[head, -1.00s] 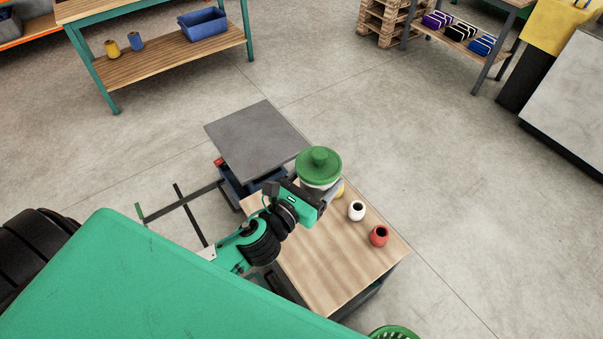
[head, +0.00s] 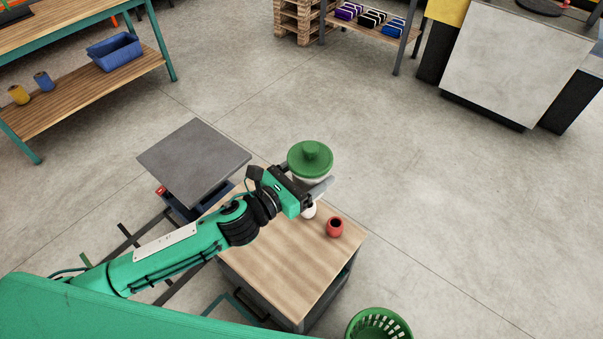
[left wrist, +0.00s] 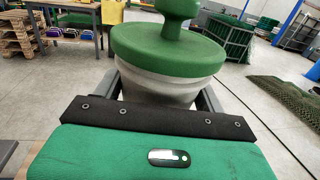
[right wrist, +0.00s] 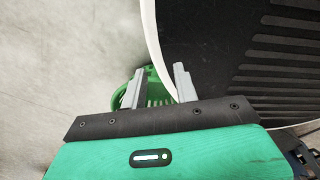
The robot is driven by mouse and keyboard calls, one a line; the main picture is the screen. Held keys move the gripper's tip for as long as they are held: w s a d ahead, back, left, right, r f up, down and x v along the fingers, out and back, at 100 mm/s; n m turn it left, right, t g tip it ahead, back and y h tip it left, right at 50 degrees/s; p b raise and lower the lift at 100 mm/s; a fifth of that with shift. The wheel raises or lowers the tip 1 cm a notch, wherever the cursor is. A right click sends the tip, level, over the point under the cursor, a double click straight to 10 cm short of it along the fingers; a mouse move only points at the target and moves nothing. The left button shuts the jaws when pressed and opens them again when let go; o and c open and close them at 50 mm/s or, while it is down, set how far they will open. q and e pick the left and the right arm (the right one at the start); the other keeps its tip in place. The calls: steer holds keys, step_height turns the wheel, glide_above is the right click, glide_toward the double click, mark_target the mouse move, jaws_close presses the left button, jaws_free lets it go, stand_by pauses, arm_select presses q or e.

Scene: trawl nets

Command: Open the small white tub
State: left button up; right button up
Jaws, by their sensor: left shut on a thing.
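The small white tub (head: 316,182) has a green lid (head: 311,160) with a round knob, seated on top. My left gripper (head: 319,191) is shut on the tub, which appears raised above the wooden-topped cart. In the left wrist view the tub's pale body (left wrist: 170,86) stands upright between the fingers, under the lid (left wrist: 168,50). The gripper hides part of the tub in the head view. My right gripper (right wrist: 158,88) is open and empty, seen only in the right wrist view.
A small white pot (head: 309,211), partly hidden, and a red pot (head: 335,227) stand on the wooden-topped cart (head: 285,250). A green basket (head: 351,327) is on the floor at its near right. A grey-topped stand (head: 190,155) is to its left. Floor at right is clear.

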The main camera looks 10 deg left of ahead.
steer(key=o, duration=0.4)
steer(key=shift+w+r, duration=0.1)
steer(key=shift+w, duration=0.25)
steer(key=shift+c, duration=0.2)
steer(key=shift+o, duration=0.3)
steer(key=w+a+r+t, duration=0.1)
steer(key=w+a+r, duration=0.1)
steer(key=w, duration=0.3)
steer(key=w+a+r+t+y, duration=0.1)
steer(key=w+a+r, duration=0.1)
steer(key=w, duration=0.3)
steer(key=w+a+r+n+t, duration=0.1)
steer(key=w+a+r, duration=0.2)
steer(key=w+a, duration=0.1)
steer(key=shift+w, duration=0.65)
steer(key=n+t+y, duration=0.2)
steer(key=t+y, duration=0.5)
steer(key=t, duration=0.5)
glide_toward(313, 152)
steer(key=x, duration=1.1)
steer(key=shift+w+a, duration=0.2)
steer(key=shift+c, duration=0.2)
